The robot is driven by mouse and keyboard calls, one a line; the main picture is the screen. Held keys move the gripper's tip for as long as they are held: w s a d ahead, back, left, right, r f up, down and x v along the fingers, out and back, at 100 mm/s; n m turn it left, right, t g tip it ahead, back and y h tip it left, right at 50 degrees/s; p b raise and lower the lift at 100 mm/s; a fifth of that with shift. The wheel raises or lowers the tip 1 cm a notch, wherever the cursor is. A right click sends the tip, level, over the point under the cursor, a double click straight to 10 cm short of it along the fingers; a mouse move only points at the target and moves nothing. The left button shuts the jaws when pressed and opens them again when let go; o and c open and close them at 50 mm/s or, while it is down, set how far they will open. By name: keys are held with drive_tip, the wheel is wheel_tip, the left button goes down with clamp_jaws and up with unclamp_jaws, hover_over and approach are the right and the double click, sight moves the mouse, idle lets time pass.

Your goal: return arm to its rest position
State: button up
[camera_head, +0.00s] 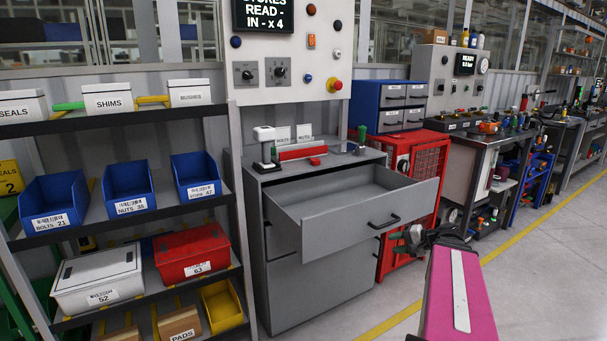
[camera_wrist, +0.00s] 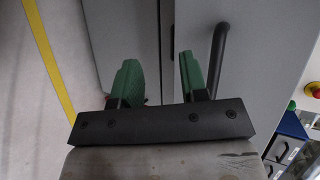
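My arm, with a pink link, reaches in from the lower right in the head view. My gripper (camera_head: 408,238) is in front of the grey cabinet's open top drawer (camera_head: 340,222), just right of its dark handle (camera_head: 384,221). In the wrist view the two green fingers of my gripper (camera_wrist: 160,76) stand apart with nothing between them. The drawer handle (camera_wrist: 219,58) shows to the right of the fingers, outside them. Whether a finger touches the drawer front cannot be told. The drawer is pulled out and its visible inside looks empty.
A shelf rack with blue bins (camera_head: 128,187) and a red box (camera_head: 192,252) stands at left. A red cage cabinet (camera_head: 420,165) is behind my gripper. Workbenches (camera_head: 490,150) line the wall at right. The floor (camera_head: 545,270) at lower right is clear, with a yellow line.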

drive_tip(key=s+a+f+n+g+h, duration=0.3)
drive_tip(key=a+f+h, duration=0.2)
drive_tip(key=a+f, duration=0.2)
drive_tip(key=s+a+f+n+g+h, duration=0.3)
drive_tip(key=a+f+h, duration=0.3)
drive_tip(key=a+f, duration=0.2)
drive_tip(key=shift+s+a+f+n+g, duration=0.3)
drive_tip(key=shift+n+g, duration=0.1)
drive_tip(key=shift+n, duration=0.3)
